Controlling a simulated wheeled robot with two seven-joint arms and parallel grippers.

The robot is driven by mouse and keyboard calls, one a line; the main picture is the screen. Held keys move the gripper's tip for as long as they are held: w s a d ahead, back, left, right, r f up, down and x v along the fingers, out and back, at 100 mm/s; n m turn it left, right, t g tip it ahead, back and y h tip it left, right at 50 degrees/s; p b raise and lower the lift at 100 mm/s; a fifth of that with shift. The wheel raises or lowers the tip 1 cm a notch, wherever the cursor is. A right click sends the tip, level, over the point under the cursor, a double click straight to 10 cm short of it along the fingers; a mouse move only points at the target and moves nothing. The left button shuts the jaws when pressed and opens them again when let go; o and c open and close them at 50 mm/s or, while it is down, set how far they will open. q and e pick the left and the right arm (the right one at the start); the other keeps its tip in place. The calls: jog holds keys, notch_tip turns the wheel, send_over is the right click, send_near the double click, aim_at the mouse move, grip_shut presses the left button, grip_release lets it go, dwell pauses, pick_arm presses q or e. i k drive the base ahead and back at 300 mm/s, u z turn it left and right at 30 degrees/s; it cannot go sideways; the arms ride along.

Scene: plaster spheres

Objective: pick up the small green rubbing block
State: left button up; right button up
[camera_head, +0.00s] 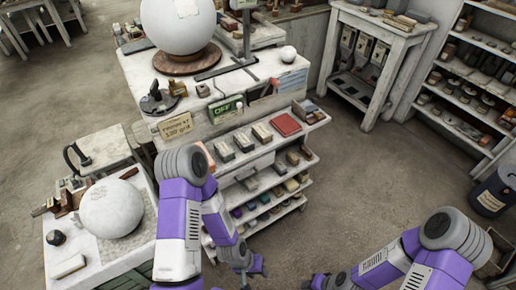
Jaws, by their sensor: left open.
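Several small blocks sit in rows on the tiered shelf (318,160) at the front of the workbench. I cannot tell for sure which of these is the rubbing block. My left gripper (250,270) is open and low in front of the shelf, apart from the blocks, and looks empty. My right gripper (318,282) is at the bottom edge, partly cut off; its jaw state is unclear.
A red block (285,124) lies to the right on the top tier. A large plaster sphere (178,22) stands on the bench, another sphere (111,208) on the left table (100,268). Floor (375,165) to the right is clear.

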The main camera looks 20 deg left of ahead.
aim_at(224, 149)
jog(key=z, duration=0.25)
jog(key=i, duration=0.8)
jog(key=u, duration=1.35)
